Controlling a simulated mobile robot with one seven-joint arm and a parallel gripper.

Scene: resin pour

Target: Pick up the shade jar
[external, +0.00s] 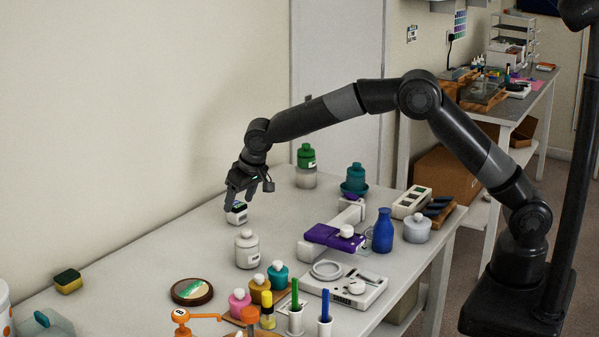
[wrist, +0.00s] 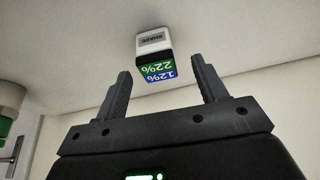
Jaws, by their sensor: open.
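The shade jar (external: 237,215) is a small white container near the wall side of the table, standing alone. In the wrist view the jar (wrist: 154,51) shows a label that seems to read SHADE and a blue and green face marked 12% and 22%. My gripper (external: 240,200) is just above the jar in the external view, pointing down. In the wrist view my gripper (wrist: 161,66) is open, with its two fingers apart and the jar beyond and between their tips. No contact with the jar shows. The fingers partly cover the jar in the external view.
A pale grey bottle (external: 247,249) stands in front of the jar. A green-capped bottle (external: 306,166) and a teal bottle (external: 355,178) stand behind to the right. A purple piece (external: 334,236), a white scale (external: 344,287) and small colored bottles fill the front. Table left of the jar is clear.

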